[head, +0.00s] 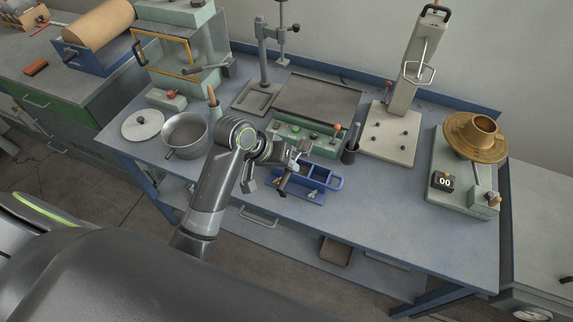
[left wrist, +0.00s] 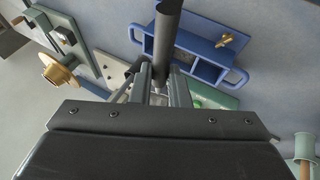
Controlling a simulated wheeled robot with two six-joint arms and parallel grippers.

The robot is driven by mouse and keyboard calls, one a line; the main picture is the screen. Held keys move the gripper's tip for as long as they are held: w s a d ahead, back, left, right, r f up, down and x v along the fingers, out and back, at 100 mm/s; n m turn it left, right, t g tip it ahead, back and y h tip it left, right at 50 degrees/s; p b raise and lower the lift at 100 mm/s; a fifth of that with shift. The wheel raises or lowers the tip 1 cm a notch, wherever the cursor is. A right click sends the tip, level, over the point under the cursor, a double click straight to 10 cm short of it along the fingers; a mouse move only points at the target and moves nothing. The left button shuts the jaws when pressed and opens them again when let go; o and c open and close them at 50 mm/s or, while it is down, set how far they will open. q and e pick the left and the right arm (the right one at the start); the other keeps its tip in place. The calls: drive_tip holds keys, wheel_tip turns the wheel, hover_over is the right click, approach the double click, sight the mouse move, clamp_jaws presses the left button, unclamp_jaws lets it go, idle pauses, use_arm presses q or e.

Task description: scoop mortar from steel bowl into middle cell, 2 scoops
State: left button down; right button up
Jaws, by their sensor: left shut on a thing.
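The steel bowl (head: 185,136) stands left of my left arm, its inside grey; I cannot make out the mortar surface. The blue mould (head: 334,184) with its row of cells lies near the bench's front edge; in the left wrist view the blue mould (left wrist: 208,70) shows with a brass wing nut. My left gripper (head: 290,170) is over the mould's left part, shut on a dark round handle (left wrist: 166,35), seemingly the scoop's. The scoop's bowl end is not clearly visible, and the arm and gripper hide part of the mould. My right gripper is not in view.
A green control box (head: 305,139) stands behind the mould, with a dark cup (head: 350,151) at its right. A white round plate (head: 142,124) lies left of the bowl. A brass flow table (head: 474,138) stands far right. The bench between it and the mould is clear.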

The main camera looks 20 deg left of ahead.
use_arm(q)
drive_tip(key=f+h+b, duration=0.1)
drive_tip(key=h+b, duration=0.2)
drive_tip(key=a+f+n+h+b, duration=0.1)
drive_tip(key=f+h+b, duration=0.1)
drive_tip(key=h+b, duration=0.1)
drive_tip(key=a+f+n+t+h+b, duration=0.1)
drive_tip(key=f+h+b, duration=0.1)
drive_tip(key=h+b, duration=0.1)
drive_tip(key=shift+a+f+b, duration=0.1)
drive_tip(key=shift+a+b, duration=0.1)
drive_tip(key=shift+b, duration=0.25)
idle(0.7)
